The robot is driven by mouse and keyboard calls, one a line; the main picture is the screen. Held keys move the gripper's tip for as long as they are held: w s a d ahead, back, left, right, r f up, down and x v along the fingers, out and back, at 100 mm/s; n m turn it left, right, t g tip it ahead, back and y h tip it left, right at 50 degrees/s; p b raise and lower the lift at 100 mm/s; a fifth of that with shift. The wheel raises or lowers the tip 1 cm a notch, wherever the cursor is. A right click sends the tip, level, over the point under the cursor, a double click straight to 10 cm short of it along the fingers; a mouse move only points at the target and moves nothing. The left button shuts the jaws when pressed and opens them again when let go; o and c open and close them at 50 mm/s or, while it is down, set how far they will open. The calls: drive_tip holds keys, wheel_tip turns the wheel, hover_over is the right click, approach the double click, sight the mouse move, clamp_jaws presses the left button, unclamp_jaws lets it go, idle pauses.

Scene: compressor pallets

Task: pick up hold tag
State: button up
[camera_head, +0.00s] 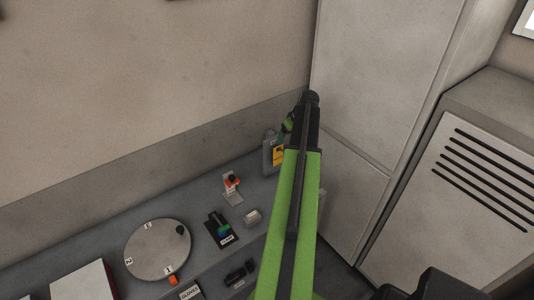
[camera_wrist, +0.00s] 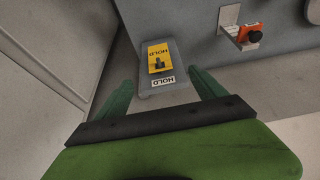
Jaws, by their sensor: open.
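The hold tag (camera_wrist: 158,55) is a yellow plate with the word HOLD, on a dark peg of a grey upright holder (camera_wrist: 178,78). A white HOLD label sits on the holder below the tag. In the head view the yellow tag (camera_head: 278,155) shows on the grey holder (camera_head: 268,148), partly hidden by my green arm. My gripper (camera_wrist: 162,88) is open in the wrist view, its green fingers on either side of the holder's lower part, the tag beyond the fingertips. Nothing is between the fingers that I can tell is gripped. In the head view the gripper (camera_head: 287,126) is small and partly hidden.
An orange and black item on a bracket (camera_head: 231,183) stands left of the holder. A round grey disc (camera_head: 157,249), a black tray (camera_head: 221,230) and a small light block (camera_head: 252,217) lie on the bench. A tall cabinet (camera_head: 385,80) and wall are close behind.

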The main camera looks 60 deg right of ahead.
drive_tip(key=b, duration=1.1)
approach(278, 154)
drive_tip(key=x, duration=0.4)
drive_tip(key=shift+f, duration=0.45)
drive_tip(key=shift+w+f+b, duration=0.15)
drive_tip(key=shift+w+b, duration=0.05)
drive_tip(key=shift+b, duration=0.1)
drive_tip(key=b+x, duration=0.5)
drive_tip(key=shift+s+d, duration=0.15)
drive_tip(key=shift+c, duration=0.3)
drive_tip(key=c, duration=1.3)
